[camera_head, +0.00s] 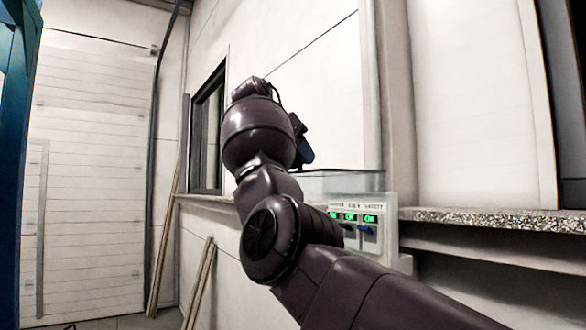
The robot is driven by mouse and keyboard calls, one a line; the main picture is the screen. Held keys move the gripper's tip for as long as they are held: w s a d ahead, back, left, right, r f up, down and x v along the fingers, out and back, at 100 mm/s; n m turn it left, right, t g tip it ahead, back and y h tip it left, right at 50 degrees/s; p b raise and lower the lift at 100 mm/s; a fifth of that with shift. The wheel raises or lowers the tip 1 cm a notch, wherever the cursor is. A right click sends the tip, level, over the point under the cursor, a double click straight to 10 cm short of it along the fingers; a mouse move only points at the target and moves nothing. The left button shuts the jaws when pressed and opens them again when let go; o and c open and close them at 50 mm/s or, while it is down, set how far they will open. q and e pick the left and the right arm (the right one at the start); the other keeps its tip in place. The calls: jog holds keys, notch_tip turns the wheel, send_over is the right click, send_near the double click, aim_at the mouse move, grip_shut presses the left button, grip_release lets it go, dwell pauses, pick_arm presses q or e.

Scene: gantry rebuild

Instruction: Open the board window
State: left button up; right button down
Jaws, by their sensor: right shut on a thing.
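The board (387,222) is a pale box on the wall with green ON labels and small switches, one with a blue lever. Its clear board window (345,182) with a dark top edge stands swung up and out above the switches, so they show uncovered. My right arm comes in from the lower right and covers the left part of the board. My right gripper (304,150) is at the window's upper left, mostly behind my wrist. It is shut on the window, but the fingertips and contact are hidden. My left gripper is not in view.
A stone-topped ledge (490,219) runs right of the board. A dark-framed wall window (207,130) is behind my arm at left. Wooden planks (166,240) lean on the wall near a white shutter door (92,170). A blue post (18,150) stands at far left.

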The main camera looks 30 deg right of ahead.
jog(key=shift+d, duration=0.15)
jog(key=c, duration=1.1)
grip_release()
jog(key=o, duration=0.4)
jog(key=shift+s+d, duration=0.15)
jog(key=shift+d, duration=0.05)
jog(key=shift+c, duration=0.2)
jog(key=shift+a, duration=0.1)
jog(key=shift+a+r, duration=0.1)
